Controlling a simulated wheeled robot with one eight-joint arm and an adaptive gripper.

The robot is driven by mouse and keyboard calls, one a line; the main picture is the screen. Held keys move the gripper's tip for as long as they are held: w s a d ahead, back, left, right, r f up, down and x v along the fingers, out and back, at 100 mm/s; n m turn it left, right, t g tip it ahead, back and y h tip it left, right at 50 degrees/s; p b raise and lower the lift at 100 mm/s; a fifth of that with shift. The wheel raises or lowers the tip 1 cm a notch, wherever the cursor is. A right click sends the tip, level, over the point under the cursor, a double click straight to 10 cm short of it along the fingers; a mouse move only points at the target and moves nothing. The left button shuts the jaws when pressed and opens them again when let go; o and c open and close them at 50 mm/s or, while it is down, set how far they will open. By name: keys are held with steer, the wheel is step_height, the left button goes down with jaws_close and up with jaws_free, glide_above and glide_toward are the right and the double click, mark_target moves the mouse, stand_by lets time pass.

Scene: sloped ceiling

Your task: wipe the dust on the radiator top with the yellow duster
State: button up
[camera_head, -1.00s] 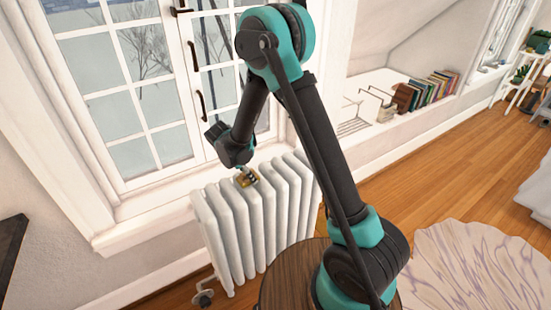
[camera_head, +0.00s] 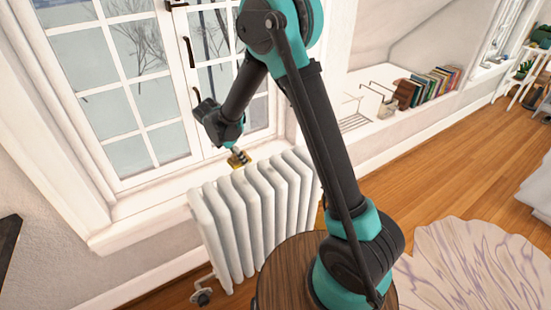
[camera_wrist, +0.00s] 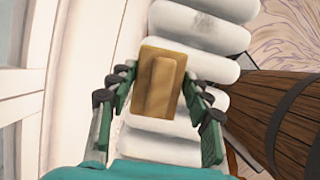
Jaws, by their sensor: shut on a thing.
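The yellow duster (camera_head: 240,161) is in my gripper (camera_head: 236,151), at the window-side edge of the white radiator's top (camera_head: 235,200). In the wrist view the duster (camera_wrist: 151,62) is a yellow-brown block with a raised middle, between the green fingers of my gripper (camera_wrist: 162,95). It lies over the ends of the radiator's rounded white fins (camera_wrist: 200,27). I cannot tell whether it touches them. Faint grey marks, perhaps dust, show on the far fins in the wrist view.
The window (camera_head: 125,75) and its white sill (camera_head: 150,215) run close behind the radiator. A round dark wooden table (camera_head: 290,265) stands in front of it. Books (camera_head: 430,88) stand on a ledge to the right. Open wooden floor lies at right.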

steer(key=shift+r, duration=1.55)
steer(key=shift+d, duration=0.15)
